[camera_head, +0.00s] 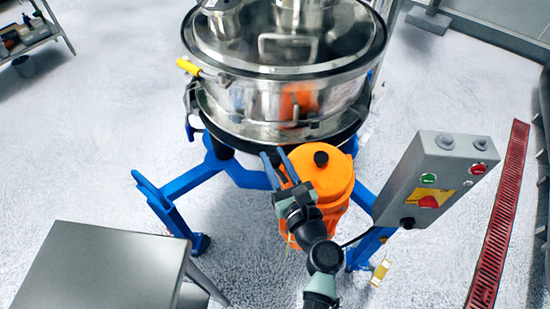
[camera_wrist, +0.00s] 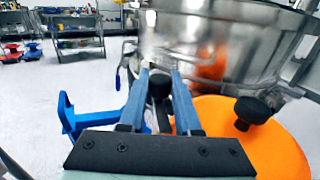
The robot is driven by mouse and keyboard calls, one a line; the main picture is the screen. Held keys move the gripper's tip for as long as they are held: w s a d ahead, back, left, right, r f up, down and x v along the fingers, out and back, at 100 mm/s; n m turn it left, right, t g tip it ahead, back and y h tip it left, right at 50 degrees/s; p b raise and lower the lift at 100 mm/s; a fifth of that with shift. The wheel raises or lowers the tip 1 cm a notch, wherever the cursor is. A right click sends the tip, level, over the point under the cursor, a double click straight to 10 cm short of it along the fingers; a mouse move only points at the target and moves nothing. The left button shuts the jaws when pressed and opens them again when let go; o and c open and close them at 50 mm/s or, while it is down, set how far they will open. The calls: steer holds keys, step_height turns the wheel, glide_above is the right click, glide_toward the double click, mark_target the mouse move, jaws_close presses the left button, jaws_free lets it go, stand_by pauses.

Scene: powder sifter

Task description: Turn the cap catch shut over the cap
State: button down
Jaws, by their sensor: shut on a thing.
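My gripper (camera_head: 273,154) is beside the steel sifter drum (camera_head: 230,97), at its lower front rim, left of an orange motor housing (camera_head: 325,175). In the wrist view my gripper's two blue fingers (camera_wrist: 160,73) are shut on a small dark knob (camera_wrist: 159,86) that sits between them. I cannot tell whether this knob belongs to the cap catch. A yellow-ended lever (camera_head: 188,67) sticks out from the drum's left side, apart from my gripper. The cap is not clearly identifiable, and the fingers hide part of the rim.
A grey control box (camera_head: 434,170) stands at the right, near the orange housing. Blue legs (camera_head: 178,185) spread below the drum. A grey cabinet (camera_head: 100,265) stands at the lower left.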

steer(key=shift+d+n+g+y, duration=0.1)
steer(key=shift+n+g+y, duration=0.3)
steer(key=shift+n+y, duration=0.3)
steer(key=shift+y, duration=0.4)
steer(key=c, duration=0.6)
jaws_free()
steer(key=v, duration=1.3)
steer(key=shift+r+b, duration=0.2)
steer(key=shift+b, duration=0.2)
